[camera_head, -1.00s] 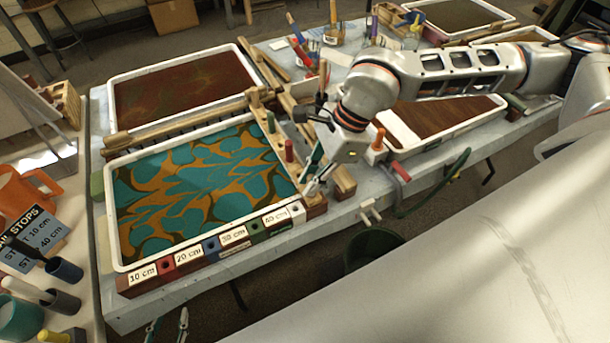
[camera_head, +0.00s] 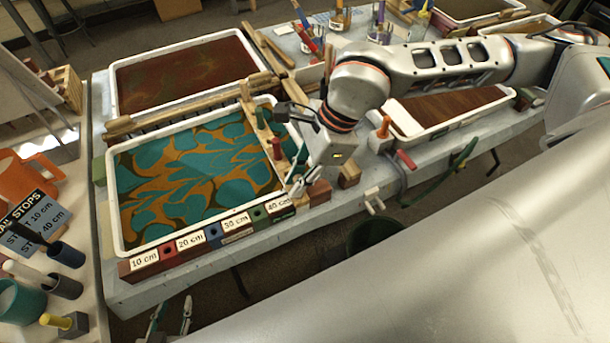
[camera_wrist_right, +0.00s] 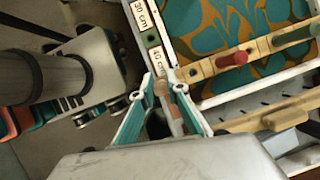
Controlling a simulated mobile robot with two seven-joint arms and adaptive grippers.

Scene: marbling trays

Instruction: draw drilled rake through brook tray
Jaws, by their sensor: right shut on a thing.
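The brook tray appears to be the white-rimmed tray (camera_head: 112,215) with a teal and orange marbled surface, at left-centre in the head view. A wooden rake bar (camera_head: 267,132) with a green peg and a red peg lies across its right end; the bar also shows in the right wrist view (camera_wrist_right: 205,71). My right gripper (camera_head: 297,188) is at the bar's near end, by the tray's near right corner. It is shut on what looks like the rake's near end, partly hidden between the teal fingers (camera_wrist_right: 166,98). My left gripper (camera_head: 171,318) is open and empty at the bottom edge.
Blocks marked 10 to 40 cm (camera_head: 187,243) line the tray's near side. A toothed wooden comb (camera_head: 165,122) lies between this tray and a dark red tray (camera_head: 113,88) behind. A brown tray (camera_head: 470,121) stands right, behind my right arm. Jars hold tools at the back.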

